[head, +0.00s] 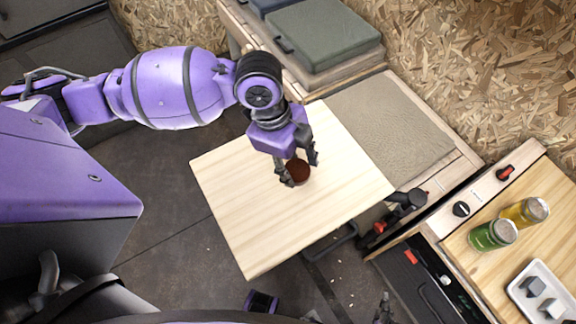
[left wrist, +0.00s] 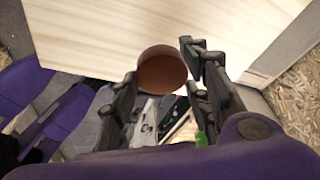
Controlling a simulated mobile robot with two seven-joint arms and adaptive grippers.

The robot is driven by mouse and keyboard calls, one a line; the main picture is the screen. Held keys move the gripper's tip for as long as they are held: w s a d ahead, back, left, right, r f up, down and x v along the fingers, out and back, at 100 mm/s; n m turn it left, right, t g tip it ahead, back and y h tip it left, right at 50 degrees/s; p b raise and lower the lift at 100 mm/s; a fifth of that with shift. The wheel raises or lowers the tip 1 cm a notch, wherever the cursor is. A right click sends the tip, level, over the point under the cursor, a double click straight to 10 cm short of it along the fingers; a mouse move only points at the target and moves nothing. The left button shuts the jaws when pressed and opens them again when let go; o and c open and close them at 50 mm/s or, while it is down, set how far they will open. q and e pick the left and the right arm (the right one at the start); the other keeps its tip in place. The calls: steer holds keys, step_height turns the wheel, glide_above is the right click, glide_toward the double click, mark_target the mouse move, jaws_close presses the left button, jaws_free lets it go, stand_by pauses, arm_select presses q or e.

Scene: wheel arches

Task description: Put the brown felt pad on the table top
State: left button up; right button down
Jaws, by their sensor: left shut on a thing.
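The brown felt pad (head: 298,171) is a small dark reddish-brown disc. It is between the fingers of my left gripper (head: 298,176), which is shut on it. The pad also shows in the left wrist view (left wrist: 162,74), beside the fingers. The table top (head: 240,215) is a pale wooden board below the gripper. In the head view the pad lies over the board's middle; whether it touches the board I cannot tell. A dark tip at the bottom edge of the head view may belong to my right gripper (head: 383,309); its fingers are mostly cut off.
A black swivel mount with red parts (head: 405,202) stands at the board's right corner. A wooden counter on the right holds a green jar (head: 492,234), a yellow jar (head: 526,212) and a white tray (head: 519,291).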

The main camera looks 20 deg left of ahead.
mark_target(288, 163)
arm_select(q)
steer(key=w+f, duration=0.1)
steer(key=a+f, duration=0.1)
steer(key=f, duration=0.1)
steer(key=w+a+f, duration=0.1)
steer(key=shift+w+a+f, duration=0.15)
steer(key=shift+w+f, duration=0.15)
steer(key=shift+f, duration=0.1)
steer(key=f, duration=0.3)
steer(key=shift+w+a+f+b, duration=0.2)
steer(key=shift+f+b, duration=0.2)
steer(key=shift+r, duration=0.1)
steer(key=o, duration=0.9)
steer(key=shift+c, duration=0.2)
steer(key=p+v, duration=0.1)
steer(key=v, duration=1.1)
